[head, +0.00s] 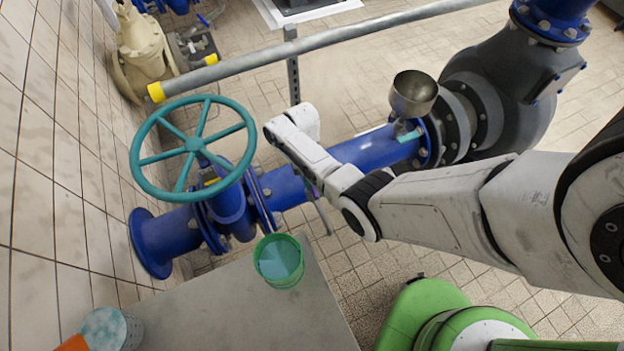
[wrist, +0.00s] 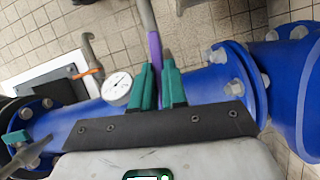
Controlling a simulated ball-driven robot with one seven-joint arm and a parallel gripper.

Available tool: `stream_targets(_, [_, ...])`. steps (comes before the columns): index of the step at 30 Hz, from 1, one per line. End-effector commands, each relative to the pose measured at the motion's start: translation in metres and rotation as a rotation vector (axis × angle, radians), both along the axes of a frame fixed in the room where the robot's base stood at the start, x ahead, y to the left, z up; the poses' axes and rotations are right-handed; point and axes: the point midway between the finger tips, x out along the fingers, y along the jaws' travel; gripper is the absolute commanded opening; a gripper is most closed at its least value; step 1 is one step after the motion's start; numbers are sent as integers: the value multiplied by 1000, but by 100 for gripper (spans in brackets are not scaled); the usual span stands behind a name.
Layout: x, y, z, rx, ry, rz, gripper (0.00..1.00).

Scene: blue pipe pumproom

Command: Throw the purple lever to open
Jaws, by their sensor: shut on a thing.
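The purple lever (wrist: 155,48) stands up from the blue pipe in the wrist view, with a grey rod continuing above it. My gripper (wrist: 157,70) has two green fingers closed around the lever, one on each side. The lower part of the lever is hidden behind the fingers and the dark gripper plate.
A teal handwheel (head: 193,149) stands on the blue pipe (head: 285,187), left of my arm. A metal cup (head: 413,93) sits above the pipe. A grey table (head: 220,310) holds a green cup (head: 278,261). A round gauge (wrist: 117,88) is left of my fingers.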

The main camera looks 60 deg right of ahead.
Motion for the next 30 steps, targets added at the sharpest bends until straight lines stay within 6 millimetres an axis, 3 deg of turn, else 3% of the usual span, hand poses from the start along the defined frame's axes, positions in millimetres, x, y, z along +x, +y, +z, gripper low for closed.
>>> stream_targets(10, [-2,2,-5,3,2,136,0])
stream_targets(26, [-3,3,-5,3,2,160,0])
stream_targets(27, [-3,3,-5,3,2,160,17])
stream_targets(30, [-3,3,-6,4,3,159,26])
